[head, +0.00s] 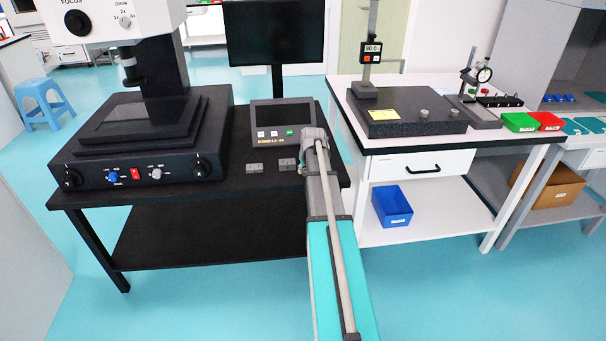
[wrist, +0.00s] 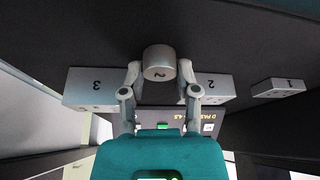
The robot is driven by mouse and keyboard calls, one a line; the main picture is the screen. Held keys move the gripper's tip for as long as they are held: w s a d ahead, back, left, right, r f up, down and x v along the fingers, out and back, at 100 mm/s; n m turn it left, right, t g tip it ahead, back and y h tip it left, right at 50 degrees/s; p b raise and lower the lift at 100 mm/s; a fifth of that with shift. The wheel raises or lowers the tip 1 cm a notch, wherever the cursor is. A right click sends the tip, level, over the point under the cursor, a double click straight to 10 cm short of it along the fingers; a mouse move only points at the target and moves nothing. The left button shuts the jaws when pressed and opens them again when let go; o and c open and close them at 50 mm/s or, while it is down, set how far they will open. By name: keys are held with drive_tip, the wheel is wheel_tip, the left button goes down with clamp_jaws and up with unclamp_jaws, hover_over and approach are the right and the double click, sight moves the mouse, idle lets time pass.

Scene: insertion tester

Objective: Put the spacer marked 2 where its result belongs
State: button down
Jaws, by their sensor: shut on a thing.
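The spacer marked 2 (wrist: 159,62) is a short grey metal cylinder. In the wrist view its numbered face looks at the camera, upside down. My gripper (wrist: 160,74) is shut on its sides. Behind it are three grey blocks: block 3 (wrist: 82,88), block 2 (wrist: 222,84), partly covered by my right finger, and block 1 (wrist: 281,87). In the head view two blocks (head: 255,167) (head: 288,164) lie on the black table in front of the display unit (head: 282,122). There my arm hides the spacer and the third block.
A large optical machine (head: 140,140) fills the black table's left side. On the white bench stand a granite plate (head: 400,128) with two small cylinders and a yellow note, a green bin (head: 519,122) and a red bin (head: 546,121). A blue bin (head: 391,207) sits on its lower shelf.

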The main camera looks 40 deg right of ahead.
drive_tip(key=shift+r, duration=0.2)
drive_tip(key=shift+r+p, duration=0.75)
drive_tip(key=shift+p, duration=0.2)
drive_tip(key=s+r+p, duration=1.1)
drive_tip(key=s, duration=0.3)
drive_tip(key=shift+d, duration=0.15)
drive_tip(key=shift+s, duration=0.1)
